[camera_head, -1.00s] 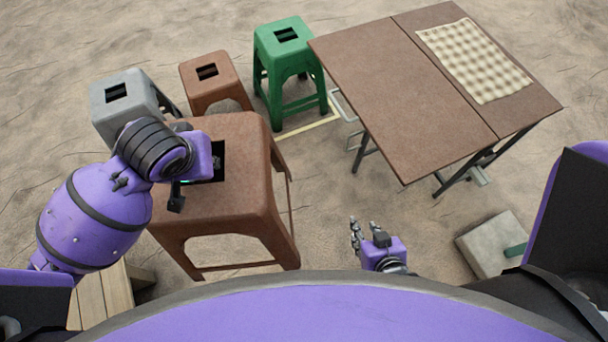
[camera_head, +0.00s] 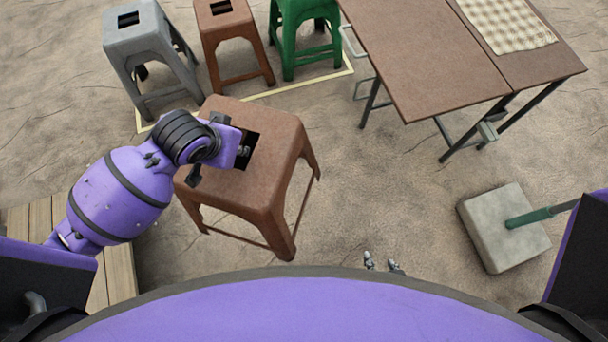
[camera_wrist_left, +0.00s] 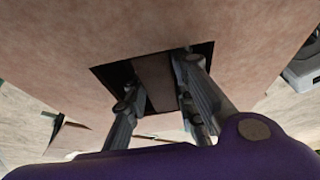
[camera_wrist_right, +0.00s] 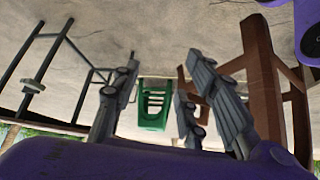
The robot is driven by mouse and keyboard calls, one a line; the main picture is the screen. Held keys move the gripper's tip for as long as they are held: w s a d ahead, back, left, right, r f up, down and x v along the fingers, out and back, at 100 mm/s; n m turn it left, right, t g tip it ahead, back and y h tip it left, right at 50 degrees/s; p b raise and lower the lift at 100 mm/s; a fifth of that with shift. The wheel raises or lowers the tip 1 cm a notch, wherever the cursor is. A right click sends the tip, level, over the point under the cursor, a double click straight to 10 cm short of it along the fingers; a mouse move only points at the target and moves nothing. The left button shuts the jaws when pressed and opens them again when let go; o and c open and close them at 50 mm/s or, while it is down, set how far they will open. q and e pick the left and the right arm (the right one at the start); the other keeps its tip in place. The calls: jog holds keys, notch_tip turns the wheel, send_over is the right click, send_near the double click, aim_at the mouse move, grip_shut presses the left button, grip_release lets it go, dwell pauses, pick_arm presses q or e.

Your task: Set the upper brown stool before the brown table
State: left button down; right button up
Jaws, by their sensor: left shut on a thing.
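The upper brown stool (camera_head: 255,195) is upright in the left middle of the head view, in front of the stool row. My left gripper (camera_head: 243,151) is at the slot in its seat. The left wrist view shows its fingers (camera_wrist_left: 160,90) in the slot, shut on the bar of the stool seat (camera_wrist_left: 90,40). Whether the stool's feet touch the ground is unclear. The brown table (camera_head: 425,55) stands to the upper right, apart from the stool. My right gripper (camera_head: 382,264) is at the lower middle, fingers spread and empty; they also show in the right wrist view (camera_wrist_right: 155,100).
A grey stool (camera_head: 150,50), another brown stool (camera_head: 228,28) and a green stool (camera_head: 305,50) stand behind. A checkered cloth (camera_head: 505,25) lies on the table. A grey block with a green handle (camera_head: 490,225) is at right, wooden planks (camera_head: 115,265) lower left.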

pick_arm(q)
jog(key=w+d+f+m+b, duration=0.1)
jog(key=w+f+m+b, duration=0.3)
jog(key=f, duration=0.6)
jog(key=w+d+f+m+g+h+b, duration=0.1)
jog(key=w+d+f+m+b, duration=0.1)
jog(key=w+f+b, duration=0.35)
jog(key=w+d+f+m+g+h+b, duration=0.1)
jog(key=w+d+f+m+b, duration=0.1)
jog(key=w+b, duration=0.65)
jog(key=w+d+f+m+g+h+b, duration=0.1)
jog(key=w+d+f+m+b, duration=0.2)
jog(key=w, duration=0.7)
jog(key=s+d+f+b, duration=0.1)
jog(key=s+d+f, duration=0.3)
jog(key=s+f, duration=0.1)
jog(key=s+d+f+b, duration=0.1)
jog(key=s+d+f, duration=0.3)
jog(key=f, duration=0.4)
jog(key=shift+s+f+b, duration=0.15)
jog(key=shift+s+b, duration=0.2)
jog(key=c, duration=1.8)
grip_release()
jog(key=shift+s+f, duration=0.1)
jog(key=o, duration=0.3)
jog(key=shift+o, duration=0.2)
pick_arm(e)
notch_tip(320, 180, down, 21)
jog(key=d, duration=0.1)
jog(key=shift+g, duration=0.4)
